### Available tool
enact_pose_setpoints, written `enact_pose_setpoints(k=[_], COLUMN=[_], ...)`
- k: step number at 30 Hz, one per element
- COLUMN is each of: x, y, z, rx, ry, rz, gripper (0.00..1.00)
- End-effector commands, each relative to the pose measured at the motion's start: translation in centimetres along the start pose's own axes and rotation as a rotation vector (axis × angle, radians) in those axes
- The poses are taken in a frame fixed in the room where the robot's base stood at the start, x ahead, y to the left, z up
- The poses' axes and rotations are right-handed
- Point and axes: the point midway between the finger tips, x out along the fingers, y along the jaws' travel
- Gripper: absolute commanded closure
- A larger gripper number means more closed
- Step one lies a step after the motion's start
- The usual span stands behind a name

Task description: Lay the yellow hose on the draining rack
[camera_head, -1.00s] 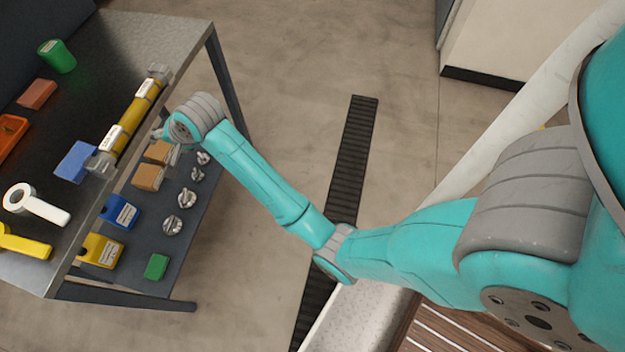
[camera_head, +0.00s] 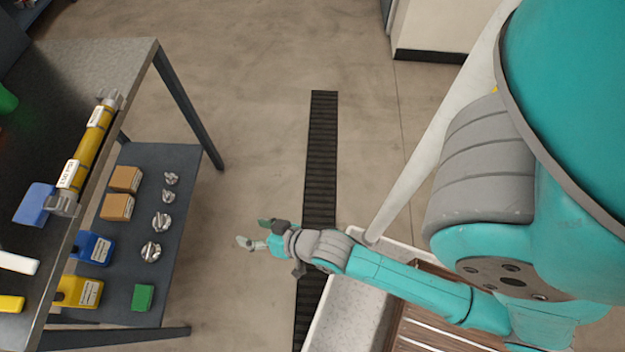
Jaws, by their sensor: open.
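The yellow hose (camera_head: 89,150), with grey metal end fittings and white labels, lies along the right edge of the dark metal table (camera_head: 118,67) at left. My gripper (camera_head: 253,231) is open and empty, over the floor in the middle of the picture, well to the right of the hose and apart from it. A brown slatted rack (camera_head: 425,325), which looks like the draining rack, sits at the bottom right beside a pale speckled trough. My arm hides part of it.
A lower shelf (camera_head: 140,235) under the table holds brown, blue, yellow and green boxes and several metal fittings. A blue block (camera_head: 36,204) lies beside the hose. A dark floor grating (camera_head: 321,165) and a pale pipe (camera_head: 440,130) run through the middle; the floor between is clear.

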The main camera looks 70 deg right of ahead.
Motion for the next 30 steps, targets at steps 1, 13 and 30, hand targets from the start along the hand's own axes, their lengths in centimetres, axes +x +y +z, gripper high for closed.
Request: enact_pose_setpoints(k=[1,13,30], x=[-2.0,-15.8,-23.1], y=[0.3,0.0,-1.5], z=[0.7,0.4,-1.9], rx=[-0.033,-0.324,-0.491], ry=[0.009,0.144,0.229], rz=[-0.001,-0.031,-0.048], gripper=[0.32,0.32,0.28])
